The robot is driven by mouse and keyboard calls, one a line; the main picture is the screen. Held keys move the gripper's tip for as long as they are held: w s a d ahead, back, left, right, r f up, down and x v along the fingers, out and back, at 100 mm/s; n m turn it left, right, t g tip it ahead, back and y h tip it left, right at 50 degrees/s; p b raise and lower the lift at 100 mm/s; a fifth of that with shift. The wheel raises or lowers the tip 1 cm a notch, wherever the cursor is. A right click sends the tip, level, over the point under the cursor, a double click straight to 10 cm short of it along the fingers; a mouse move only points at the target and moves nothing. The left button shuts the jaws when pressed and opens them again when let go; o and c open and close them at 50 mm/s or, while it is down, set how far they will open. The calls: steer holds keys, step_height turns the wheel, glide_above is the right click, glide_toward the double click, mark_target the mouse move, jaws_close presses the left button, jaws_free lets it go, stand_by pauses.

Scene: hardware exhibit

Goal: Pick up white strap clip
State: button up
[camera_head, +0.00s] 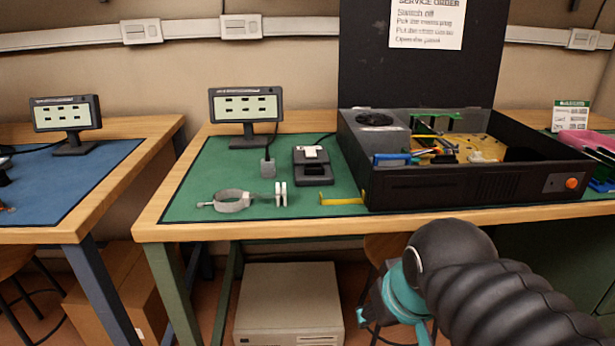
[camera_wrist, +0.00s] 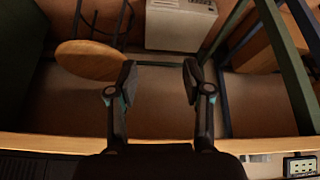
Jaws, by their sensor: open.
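A small white clip (camera_head: 281,194) with two upright white plates stands near the front of the green mat (camera_head: 215,165); it looks like the white strap clip. A grey ring-shaped clamp (camera_head: 233,199) lies just left of it, and a flat yellow piece (camera_head: 341,200) lies to its right. My gripper shows in the wrist view (camera_wrist: 160,82), open and empty, with its two dark fingers apart. In the head view my arm is at the lower right, in front of the table edge, well away from the clip. The white clip cannot be made out in the wrist view.
A black device with a white top piece (camera_head: 311,160) and a grey plug (camera_head: 267,167) sit behind the clip. An open black chassis (camera_head: 480,188) fills the table's right. A small monitor (camera_head: 246,106) stands behind. A stool (camera_wrist: 92,60) is below the table.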

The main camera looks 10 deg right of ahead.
steer(key=w+a+r+n+g, duration=0.1)
steer(key=w+a+r+n, duration=0.1)
steer(key=w+r+n, duration=0.3)
steer(key=w+a+r+n+g+p, duration=0.1)
steer(key=w+a+r, duration=0.15)
steer(key=r, duration=0.35)
steer(key=w+a+r+n+g, duration=0.1)
steer(key=w+a+r+n, duration=0.15)
steer(key=w+r, duration=0.3)
step_height(320, 180, up, 8)
steer(key=f+n+g+p, duration=0.1)
steer(key=n+g, duration=0.1)
steer(key=n, duration=0.6)
glide_above(280, 185)
steer(key=f, duration=0.7)
steer(key=shift+w+a+b, duration=0.15)
steer(key=shift+a+b, duration=0.15)
steer(key=shift+b, duration=0.1)
steer(key=shift+d+f+b, duration=0.15)
steer(key=shift+f+b, duration=0.1)
steer(key=shift+f, duration=1.15)
steer(key=shift+d+f+b, duration=0.1)
steer(key=shift+f+b, duration=0.15)
steer(key=shift+f, duration=1.15)
steer(key=shift+c, duration=0.3)
steer(key=c, duration=0.8)
